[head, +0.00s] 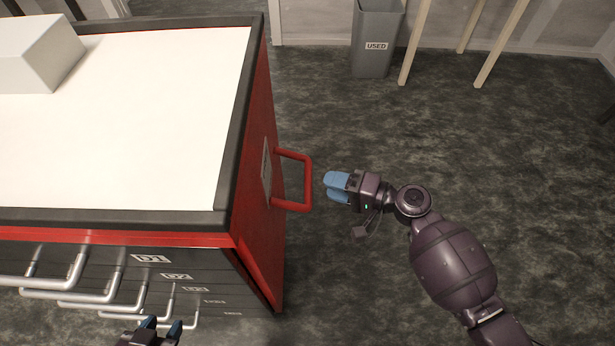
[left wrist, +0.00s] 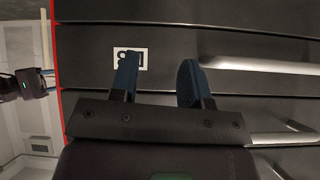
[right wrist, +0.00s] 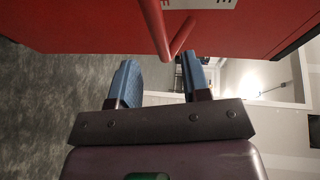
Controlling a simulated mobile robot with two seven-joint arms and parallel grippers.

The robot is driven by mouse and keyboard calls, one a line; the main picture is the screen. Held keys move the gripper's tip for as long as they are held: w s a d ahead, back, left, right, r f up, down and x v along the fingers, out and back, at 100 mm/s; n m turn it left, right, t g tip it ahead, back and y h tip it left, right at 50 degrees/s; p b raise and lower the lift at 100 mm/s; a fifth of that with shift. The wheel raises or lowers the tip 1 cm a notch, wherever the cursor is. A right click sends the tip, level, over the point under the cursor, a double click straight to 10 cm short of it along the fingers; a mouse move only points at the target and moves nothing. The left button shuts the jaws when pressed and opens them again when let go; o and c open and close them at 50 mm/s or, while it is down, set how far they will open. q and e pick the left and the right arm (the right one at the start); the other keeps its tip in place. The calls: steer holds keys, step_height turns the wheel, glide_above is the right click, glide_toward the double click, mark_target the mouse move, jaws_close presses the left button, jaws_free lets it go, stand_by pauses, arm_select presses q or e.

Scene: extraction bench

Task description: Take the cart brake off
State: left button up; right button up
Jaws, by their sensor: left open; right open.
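The red cart (head: 262,140) stands at the left of the head view, with a white top and dark edging. A red push handle (head: 307,186) sticks out of its right side. My right gripper (head: 336,187) is open and empty just right of the handle, apart from it. In the right wrist view the handle (right wrist: 155,28) lies ahead of the open fingers (right wrist: 158,66). My left gripper (head: 161,328) is open and empty at the bottom edge, in front of the drawers. Its fingers (left wrist: 158,72) face the dark drawer fronts. I cannot make out a brake in any view.
Drawers with silver handles (head: 70,290) line the cart's near face, with labels such as D1 (head: 151,258). A white box (head: 35,55) sits on the top. A grey bin marked USED (head: 375,45) stands behind.

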mark_target(309, 178)
steer(key=x, duration=0.6)
steer(key=shift+w+a+f, duration=0.1)
steer(key=shift+a, duration=0.15)
jaws_close()
